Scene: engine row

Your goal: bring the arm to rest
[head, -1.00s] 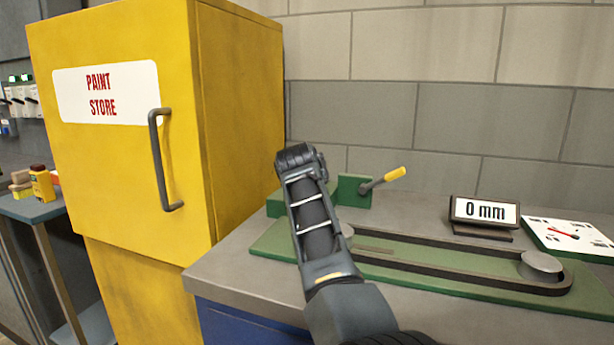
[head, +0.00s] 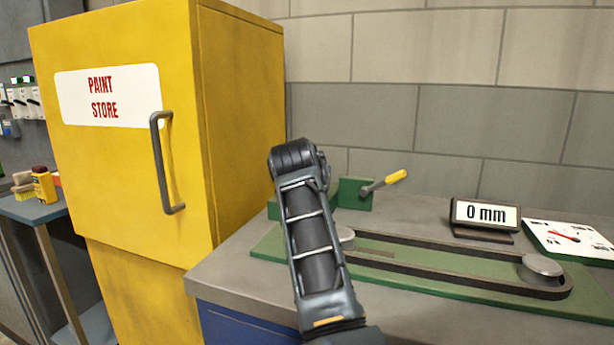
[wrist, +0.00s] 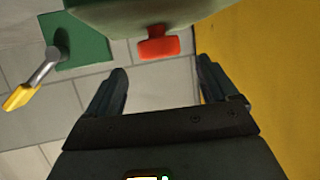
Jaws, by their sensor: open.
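My arm rises in the middle of the head view, in front of the grey bench; its gripper end is not clear there. In the wrist view my gripper (wrist: 165,95) shows two dark fingers spread apart, with nothing between them. Beyond the fingers are the wall, a red part (wrist: 158,44) under a pale green surface, and the yellow cabinet side (wrist: 275,80). The yellow-handled lever (wrist: 38,78) on its green block is at the left of the wrist view, apart from the fingers.
The yellow paint store cabinet (head: 110,180) stands left of the arm. The bench (head: 235,275) carries a green belt rig (head: 420,280), the lever block (head: 350,192), a "0 mm" display (head: 485,213) and a white dial (head: 570,240). A small side table (head: 40,210) holds bottles.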

